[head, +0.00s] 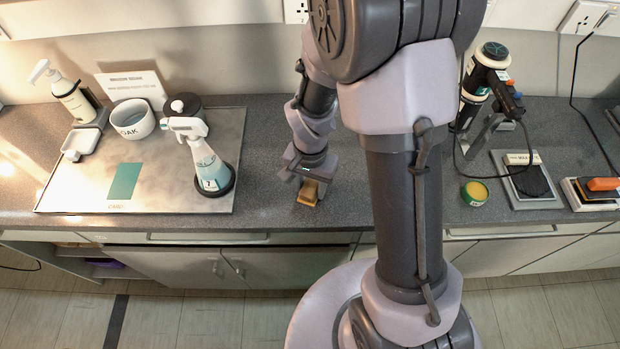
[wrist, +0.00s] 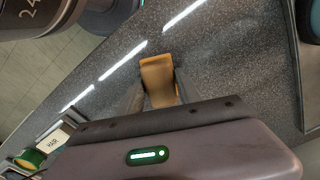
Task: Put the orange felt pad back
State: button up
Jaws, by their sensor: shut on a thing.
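My gripper (head: 312,176) is over the counter, left of the middle of the head view. It is shut on a small orange-tan block-like piece, which I take to be the orange felt pad (head: 307,193). In the wrist view the pad (wrist: 158,76) sticks out between the two fingers (wrist: 157,98). The fingers cover its near part. I cannot tell whether its lower end touches the counter.
Left is a metal tray (head: 222,125) with a teal rectangle (head: 125,181), spray bottle (head: 205,160) and bowl (head: 133,118). Right are a green tin (head: 474,193), a scale-like plate (head: 517,202) and a block with an orange top (head: 603,184). Counter (head: 270,150) beside my gripper is bare.

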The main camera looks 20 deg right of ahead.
jog(key=shift+w+r, duration=0.1)
jog(key=shift+w, duration=0.05)
jog(key=shift+s, duration=0.2)
jog(key=o, duration=1.2)
jog(key=shift+w, duration=0.1)
